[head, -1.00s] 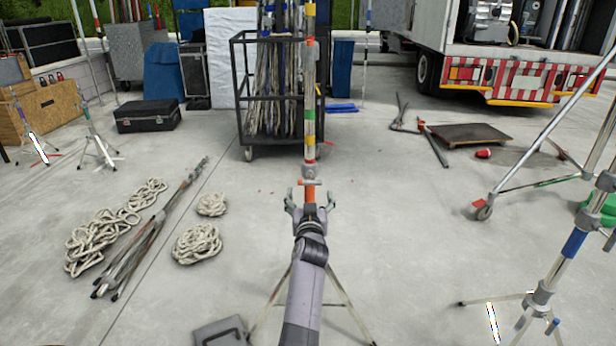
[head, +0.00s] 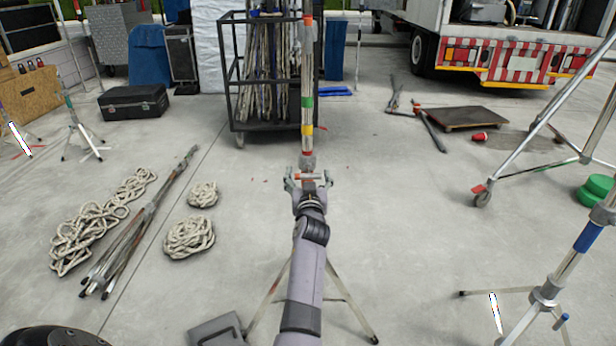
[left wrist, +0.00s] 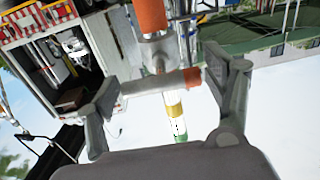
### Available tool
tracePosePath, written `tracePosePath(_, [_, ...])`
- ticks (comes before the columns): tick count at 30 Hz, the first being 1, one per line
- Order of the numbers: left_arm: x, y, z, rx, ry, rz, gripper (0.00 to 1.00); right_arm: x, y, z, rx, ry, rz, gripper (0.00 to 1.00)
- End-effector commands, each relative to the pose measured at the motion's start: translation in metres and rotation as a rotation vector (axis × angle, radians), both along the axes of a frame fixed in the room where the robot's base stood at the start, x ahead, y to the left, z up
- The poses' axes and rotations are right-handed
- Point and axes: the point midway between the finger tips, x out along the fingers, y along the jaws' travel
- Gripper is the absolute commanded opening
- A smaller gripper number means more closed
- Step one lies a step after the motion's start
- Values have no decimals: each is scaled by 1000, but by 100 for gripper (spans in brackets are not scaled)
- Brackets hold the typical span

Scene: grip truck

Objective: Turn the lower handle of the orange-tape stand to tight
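The orange-tape stand (head: 308,120) rises upright at the centre of the head view, banded in red, yellow and green, with its tripod legs behind my arm. Its lower handle (left wrist: 160,86), a grey crossbar with an orange end, lies across the post in the left wrist view, by the grey collar (head: 308,161). My left gripper (head: 309,177) is at this handle. In the left wrist view its two spread fingers (left wrist: 168,78) stand at either end of the crossbar; I cannot tell whether they touch it. My right gripper is out of view.
A black wheeled cage (head: 236,103) stands behind the post. Ropes (head: 189,237) and poles (head: 140,222) lie to the left. Another stand (head: 570,262) and a wheeled frame (head: 545,110) are on the right. The floor between is mostly clear.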

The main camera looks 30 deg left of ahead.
Motion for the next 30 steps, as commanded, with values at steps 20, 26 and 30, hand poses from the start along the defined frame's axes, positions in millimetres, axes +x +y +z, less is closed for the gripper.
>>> tracePosePath(20, [0,0,0,1,1,0,31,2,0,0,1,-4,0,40])
tracePosePath(26, [0,0,0,20,14,0,31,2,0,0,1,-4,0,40])
tracePosePath(30, [0,0,0,65,45,0,31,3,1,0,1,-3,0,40])
